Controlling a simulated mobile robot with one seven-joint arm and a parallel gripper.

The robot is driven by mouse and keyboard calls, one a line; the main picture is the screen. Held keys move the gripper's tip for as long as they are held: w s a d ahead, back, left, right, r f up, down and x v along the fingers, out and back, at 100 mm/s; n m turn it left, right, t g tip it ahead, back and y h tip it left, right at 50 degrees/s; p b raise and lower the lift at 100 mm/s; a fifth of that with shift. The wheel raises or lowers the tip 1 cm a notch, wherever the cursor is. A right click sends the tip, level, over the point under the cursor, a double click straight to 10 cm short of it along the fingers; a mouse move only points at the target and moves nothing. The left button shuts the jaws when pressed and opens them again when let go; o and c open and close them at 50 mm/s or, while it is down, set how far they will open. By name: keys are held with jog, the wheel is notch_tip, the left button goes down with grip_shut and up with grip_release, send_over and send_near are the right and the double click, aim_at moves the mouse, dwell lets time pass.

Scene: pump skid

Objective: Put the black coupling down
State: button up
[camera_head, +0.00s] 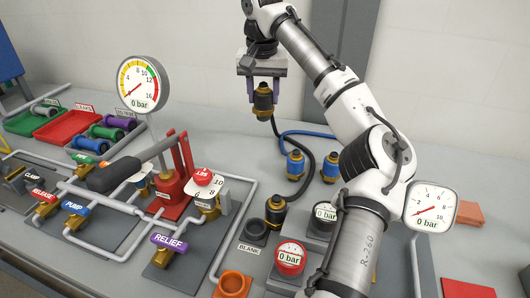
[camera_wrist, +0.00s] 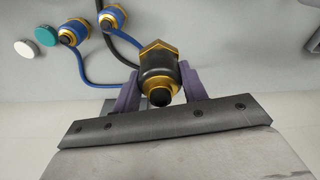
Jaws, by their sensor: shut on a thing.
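The black coupling (camera_head: 263,102), black with brass ends, is held upright in the air above the back of the grey bench. My gripper (camera_head: 264,88) is shut on it, with a purple finger on each side. In the wrist view the black coupling (camera_wrist: 160,72) sits between the purple fingers of my gripper (camera_wrist: 158,88). A black hose (camera_head: 302,147) hangs below it and curves down toward the bench. A second black-and-brass fitting (camera_head: 276,208) stands on the bench near the BLANK label.
Two blue couplings (camera_head: 296,165) (camera_head: 330,166) stand on the bench with a blue hose (camera_head: 305,133). A red-topped pump, valves and pipes fill the left. Gauges (camera_head: 139,84) (camera_head: 431,207) rise at left and right. An orange socket (camera_head: 232,285) is at front. The back bench strip (camera_head: 215,118) is clear.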

aim_at(263, 115)
notch_tip(263, 115, down, 16)
jog(key=shift+f+p, duration=0.1)
jog(key=shift+p, duration=0.75)
jog(key=shift+f, duration=0.1)
jog(key=o, duration=1.1)
jog(key=r, duration=0.4)
jog(key=s+r+b, duration=0.1)
jog(key=r, duration=0.7)
jog(key=shift+s, duration=0.2)
